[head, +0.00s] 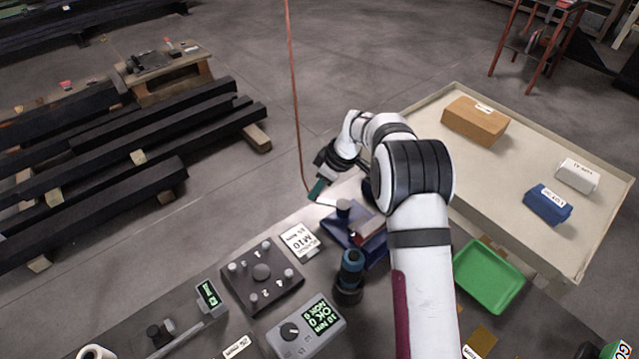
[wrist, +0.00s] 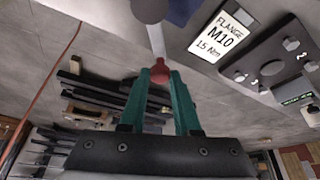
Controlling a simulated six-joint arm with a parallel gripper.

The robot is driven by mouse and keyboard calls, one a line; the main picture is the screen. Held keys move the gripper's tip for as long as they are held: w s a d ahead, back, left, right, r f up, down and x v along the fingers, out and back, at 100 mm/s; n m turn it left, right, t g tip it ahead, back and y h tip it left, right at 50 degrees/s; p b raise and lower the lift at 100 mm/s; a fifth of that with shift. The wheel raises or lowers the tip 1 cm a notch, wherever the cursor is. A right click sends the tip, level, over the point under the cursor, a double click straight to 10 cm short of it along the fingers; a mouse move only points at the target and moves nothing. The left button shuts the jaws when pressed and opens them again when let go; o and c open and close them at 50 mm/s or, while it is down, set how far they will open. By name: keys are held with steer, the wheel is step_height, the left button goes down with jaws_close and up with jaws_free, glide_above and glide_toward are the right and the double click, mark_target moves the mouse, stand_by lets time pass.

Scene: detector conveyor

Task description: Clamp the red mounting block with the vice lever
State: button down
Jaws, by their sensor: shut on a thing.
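The blue vice (head: 340,232) sits on the bench left of my forearm. The red mounting block (head: 362,232) shows in it, partly hidden by my arm; I cannot tell how tightly it is held. The vice lever (head: 328,203) is a pale rod reaching left from a grey hub (head: 343,208); the rod also shows in the wrist view (wrist: 156,40). My gripper (head: 317,189) is at the lever's outer end. In the wrist view its teal fingers (wrist: 160,75) are shut on the red end knob (wrist: 158,72) of the lever.
A dark numbered plate (head: 262,272), a label card (head: 299,241), a black-and-blue tool (head: 349,277) and a grey display box (head: 306,328) stand near the vice. A green tray (head: 489,250) is right of my arm.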

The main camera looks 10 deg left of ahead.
steer(key=shift+s+n+g, duration=0.3)
steer(key=shift+n, duration=0.1)
steer(key=c, duration=0.6)
jaws_free()
steer(key=shift+w, duration=0.1)
steer(key=v, duration=1.5)
steer(key=shift+d+r, duration=0.15)
steer(key=shift+r, duration=0.2)
steer(key=shift+s, duration=0.3)
